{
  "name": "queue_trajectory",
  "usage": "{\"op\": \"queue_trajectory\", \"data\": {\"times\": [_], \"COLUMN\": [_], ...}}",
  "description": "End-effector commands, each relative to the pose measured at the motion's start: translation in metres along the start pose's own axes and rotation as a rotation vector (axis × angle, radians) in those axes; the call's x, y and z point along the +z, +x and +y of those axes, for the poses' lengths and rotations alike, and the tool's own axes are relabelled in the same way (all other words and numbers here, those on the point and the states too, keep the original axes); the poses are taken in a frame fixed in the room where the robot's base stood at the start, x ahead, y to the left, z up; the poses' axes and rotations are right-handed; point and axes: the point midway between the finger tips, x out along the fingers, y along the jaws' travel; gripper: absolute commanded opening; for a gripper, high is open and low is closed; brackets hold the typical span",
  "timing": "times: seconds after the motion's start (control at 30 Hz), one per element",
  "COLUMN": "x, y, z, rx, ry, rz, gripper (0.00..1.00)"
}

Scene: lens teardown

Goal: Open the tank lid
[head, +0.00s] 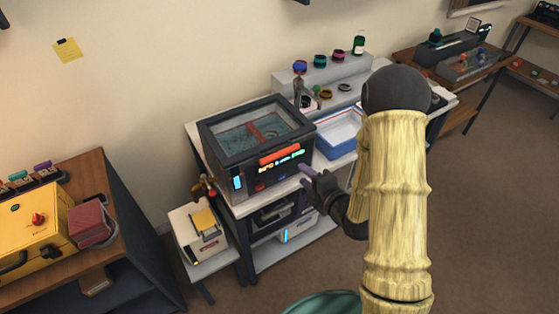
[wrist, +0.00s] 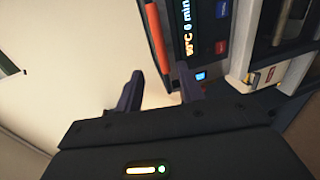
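The tank (head: 268,178) is a dark box with a lit display, standing on a table. Its framed glass lid (head: 232,137) lies flat and closed on top, with teal and red contents showing through. An orange-red handle bar (head: 279,154) runs along the front edge; it also shows in the wrist view (wrist: 158,38), above and between my fingers. My gripper (head: 312,179) is in front of the tank's right front side, apart from the handle. In the wrist view my gripper (wrist: 161,88) has its two dark fingers spread with nothing between them.
A blue-rimmed white tray (head: 340,132) stands right of the tank. Another device (head: 284,213) sits on the shelf below the tank. A low stand (head: 200,232) is at the left.

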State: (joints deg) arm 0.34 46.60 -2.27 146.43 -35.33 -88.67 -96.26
Motion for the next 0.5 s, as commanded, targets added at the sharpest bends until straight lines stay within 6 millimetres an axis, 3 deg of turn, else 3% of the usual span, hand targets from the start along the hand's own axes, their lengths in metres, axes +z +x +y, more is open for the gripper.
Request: {"op": "queue_trajectory", "data": {"times": [0.5], "x": [0.0], "y": [0.023], "z": [-0.004], "rx": [0.003], "ry": [-0.004], "rz": [0.003], "gripper": [0.38]}}
